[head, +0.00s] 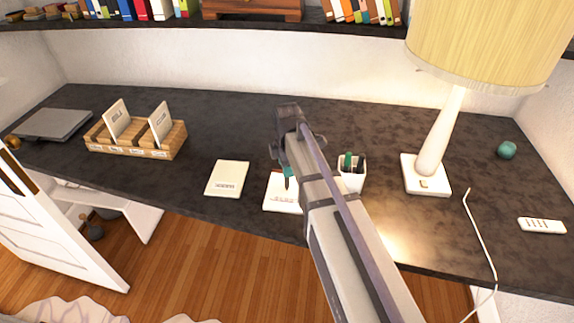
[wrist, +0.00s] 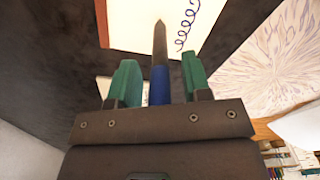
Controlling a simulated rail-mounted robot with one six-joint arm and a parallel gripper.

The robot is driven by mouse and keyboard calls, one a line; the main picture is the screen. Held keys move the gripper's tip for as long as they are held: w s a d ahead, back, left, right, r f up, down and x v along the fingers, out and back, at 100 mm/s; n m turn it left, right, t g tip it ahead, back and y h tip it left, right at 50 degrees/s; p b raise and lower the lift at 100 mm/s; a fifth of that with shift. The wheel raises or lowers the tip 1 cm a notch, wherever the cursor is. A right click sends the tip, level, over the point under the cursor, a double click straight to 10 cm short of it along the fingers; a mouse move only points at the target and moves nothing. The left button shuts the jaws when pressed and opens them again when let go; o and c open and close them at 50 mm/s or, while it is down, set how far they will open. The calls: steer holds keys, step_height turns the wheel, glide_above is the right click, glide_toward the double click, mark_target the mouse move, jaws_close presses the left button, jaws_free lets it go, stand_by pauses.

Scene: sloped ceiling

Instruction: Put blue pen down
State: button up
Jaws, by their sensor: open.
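The blue pen (wrist: 160,88), with a dark pointed tip, is between the two green fingers of my gripper (wrist: 159,72) in the wrist view. A narrow gap shows on each side of it, so the fingers stand open around it. The pen's tip overlaps a white sheet with a blue squiggle (wrist: 192,22) in that view. In the head view my gripper (head: 287,172) is low over a white notepad (head: 283,204) on the dark desk (head: 225,130). My arm hides part of the notepad there, and I cannot make out the pen clearly.
A white pen cup (head: 353,181) stands right of my arm, and a cream notebook (head: 227,179) lies to the left. A lamp (head: 428,174), a remote (head: 541,226) and a teal ball (head: 507,150) are farther right. A wooden card box (head: 137,142) is at left.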

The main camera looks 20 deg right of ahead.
step_height(320, 180, up, 13)
steer(key=p, duration=1.2)
steer(key=shift+f, duration=0.2)
steer(key=shift+s+f, duration=0.15)
steer(key=shift+s, duration=0.05)
steer(key=s+m, duration=1.6)
steer(key=m, duration=0.2)
steer(key=shift+a, duration=0.4)
steer(key=shift+f, duration=0.15)
